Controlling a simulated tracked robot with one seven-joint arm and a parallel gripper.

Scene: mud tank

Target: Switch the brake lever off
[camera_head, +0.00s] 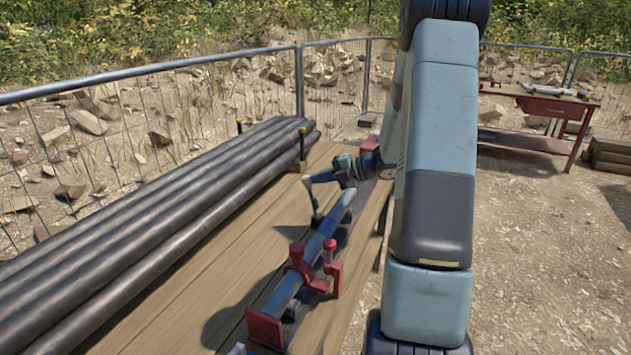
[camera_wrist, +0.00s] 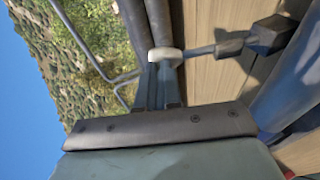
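The brake lever is a thin upright rod in the head view (camera_head: 312,200), standing beside a blue-grey pipe (camera_head: 318,240) on the wooden deck. In the wrist view the lever (camera_wrist: 203,50) runs from a dark block (camera_wrist: 265,36) to a pale end (camera_wrist: 165,54). My gripper (camera_head: 312,180) reaches in from the right at the lever's top. In the wrist view my gripper (camera_wrist: 160,66) has its fingers close together, with the tips at the pale end. They look shut; whether they grip the lever or only touch it is unclear.
Long dark pipes (camera_head: 150,225) lie stacked to the left of the lever. Red clamps (camera_head: 300,262) stand along the blue-grey pipe. A wire fence (camera_head: 220,95) runs behind. A red table (camera_head: 545,105) stands at the far right, with open ground before it.

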